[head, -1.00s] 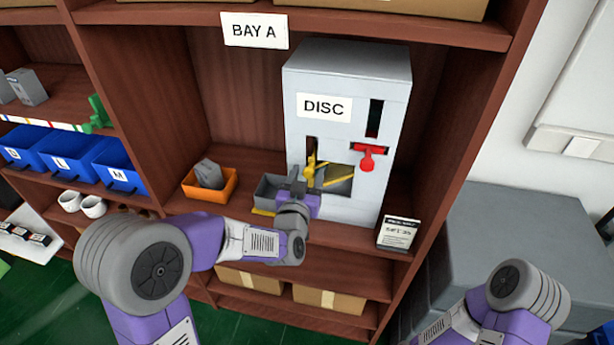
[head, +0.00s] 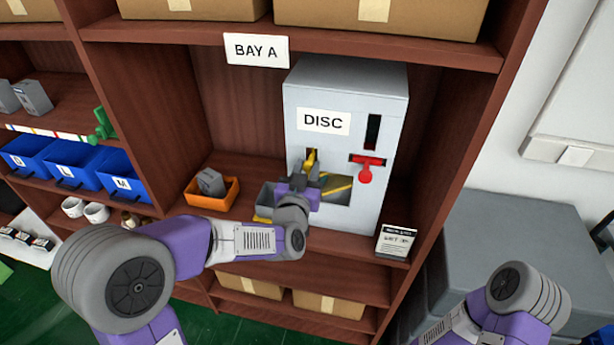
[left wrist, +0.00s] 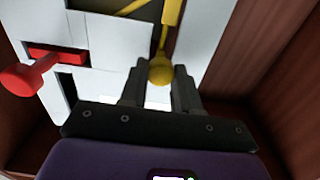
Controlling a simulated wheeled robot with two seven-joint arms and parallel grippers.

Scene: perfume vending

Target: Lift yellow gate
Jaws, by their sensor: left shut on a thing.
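A grey-white machine (head: 345,85) labelled DISC stands on the shelf. The yellow gate (head: 311,159) sits in a dark upright slot at the left of its front. In the left wrist view, the gate has a yellow stem with a round knob (left wrist: 160,70). My left gripper (head: 309,178) is in front of the slot, its dark fingers (left wrist: 161,84) shut on the knob. The fingers hide part of the gate in the head view. A slanted yellow bar (head: 339,186) shows in the opening right of the gate. My right gripper is out of view.
A red lever (head: 366,168) sticks out right of the gate. A grey tray (head: 266,197) and an orange bin (head: 210,199) stand to the left. A small sign (head: 396,241) stands at the right front. The shelf above carries boxes.

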